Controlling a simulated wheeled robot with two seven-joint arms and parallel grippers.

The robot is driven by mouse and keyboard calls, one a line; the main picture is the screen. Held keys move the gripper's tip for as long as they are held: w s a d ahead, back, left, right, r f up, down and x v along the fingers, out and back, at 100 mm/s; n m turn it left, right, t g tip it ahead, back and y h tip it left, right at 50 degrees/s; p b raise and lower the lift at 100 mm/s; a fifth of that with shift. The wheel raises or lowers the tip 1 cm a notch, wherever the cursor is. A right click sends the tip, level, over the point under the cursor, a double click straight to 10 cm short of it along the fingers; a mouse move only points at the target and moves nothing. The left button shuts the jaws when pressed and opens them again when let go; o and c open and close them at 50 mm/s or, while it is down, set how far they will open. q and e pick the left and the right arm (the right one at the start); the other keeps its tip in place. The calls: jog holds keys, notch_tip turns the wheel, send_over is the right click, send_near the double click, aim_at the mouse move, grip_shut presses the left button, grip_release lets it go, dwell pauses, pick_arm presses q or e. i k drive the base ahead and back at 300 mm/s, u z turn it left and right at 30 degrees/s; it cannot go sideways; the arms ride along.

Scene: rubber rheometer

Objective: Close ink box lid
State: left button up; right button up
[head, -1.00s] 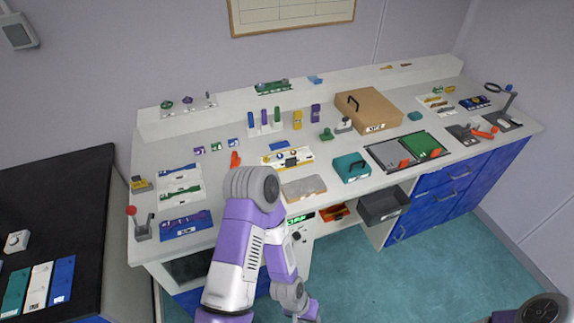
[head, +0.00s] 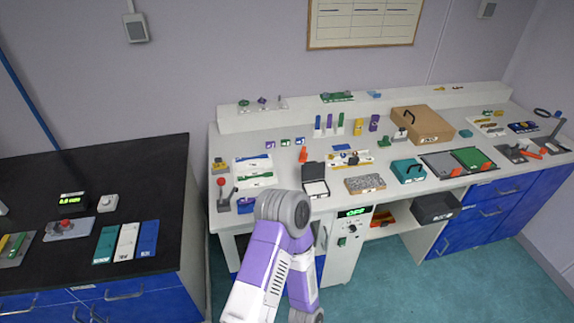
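A small black box (head: 328,190), which looks like the ink box, stands on the white bench near its front edge, left of the grey speckled tray. Its dark lid (head: 314,170) stands up open at the back, and a white pad shows inside. One of my arms, purple and white, reaches up from the bottom with its grey elbow close to the left of the box in the picture. That arm's gripper is not visible. My other gripper is out of view too.
A grey speckled tray (head: 365,184) and a teal box (head: 407,171) stand to the right of the black box. An orange-red item (head: 303,155) is behind it. A white cabinet with a green display (head: 353,212) is below. A dark side bench (head: 60,180) is at left.

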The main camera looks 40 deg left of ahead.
aim_at(311, 170)
jog(key=u, duration=0.9)
jog(key=i, duration=0.3)
jog(key=u, duration=0.05)
